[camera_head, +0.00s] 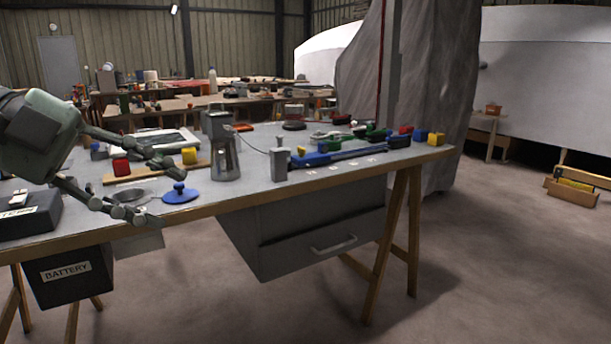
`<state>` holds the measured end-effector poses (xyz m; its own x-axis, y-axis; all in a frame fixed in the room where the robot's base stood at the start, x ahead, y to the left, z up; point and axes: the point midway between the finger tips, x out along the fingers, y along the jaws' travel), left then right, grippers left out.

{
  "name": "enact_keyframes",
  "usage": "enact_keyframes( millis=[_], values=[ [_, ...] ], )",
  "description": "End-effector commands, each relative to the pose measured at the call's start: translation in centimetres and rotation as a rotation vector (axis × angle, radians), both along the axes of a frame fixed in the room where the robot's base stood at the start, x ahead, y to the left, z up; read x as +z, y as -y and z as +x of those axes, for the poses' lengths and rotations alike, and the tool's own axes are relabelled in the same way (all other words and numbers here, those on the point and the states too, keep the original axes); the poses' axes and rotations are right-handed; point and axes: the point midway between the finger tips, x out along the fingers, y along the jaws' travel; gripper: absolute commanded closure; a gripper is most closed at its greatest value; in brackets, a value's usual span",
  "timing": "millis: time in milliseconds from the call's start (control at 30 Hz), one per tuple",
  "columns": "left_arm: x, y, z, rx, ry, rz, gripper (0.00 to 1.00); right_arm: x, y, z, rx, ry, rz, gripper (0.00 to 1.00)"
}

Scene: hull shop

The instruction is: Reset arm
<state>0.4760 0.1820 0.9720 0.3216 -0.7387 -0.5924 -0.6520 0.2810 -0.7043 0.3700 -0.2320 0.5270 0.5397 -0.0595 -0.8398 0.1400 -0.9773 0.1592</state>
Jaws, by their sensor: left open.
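My left gripper (160,190) comes in from the left above the near left part of the grey workbench (330,178). Its two fingers are spread wide apart and hold nothing. A blue round lid with a knob (180,194) shows just right of the lower fingertip. A wooden strip carrying a red block (121,167) and a yellow block (189,156) lies behind the fingers, partly hidden by the upper one. My right gripper is not in view.
A metal pitcher (225,158) stands right of the gripper. Blue tools (345,156) and several coloured blocks lie at the bench's right. A grey drawer (310,225) and a box marked BATTERY (65,275) hang under the bench. Floor (500,270) is clear at right.

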Motion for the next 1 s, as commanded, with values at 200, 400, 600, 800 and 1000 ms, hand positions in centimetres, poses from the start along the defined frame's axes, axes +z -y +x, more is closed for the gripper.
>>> enact_keyframes(
  millis=[200,400,600,800,1000],
  values=[
    [0.8,-6.8,8.2,0.349,0.235,-0.525,0.57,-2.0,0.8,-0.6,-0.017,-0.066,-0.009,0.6],
    [-6.8,-17.7,12.3,0.868,0.327,-0.746,0.57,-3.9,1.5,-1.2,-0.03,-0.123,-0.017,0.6],
    [-20.0,-24.5,10.6,1.341,0.234,-0.723,0.57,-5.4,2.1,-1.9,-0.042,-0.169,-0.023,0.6],
    [-33.6,-25.0,4.8,1.693,0.001,-0.572,0.57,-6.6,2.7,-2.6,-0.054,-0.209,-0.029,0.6],
    [-45.0,-20.1,-3.4,1.898,-0.327,-0.359,0.57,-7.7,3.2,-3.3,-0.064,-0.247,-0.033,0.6]
  ],
)
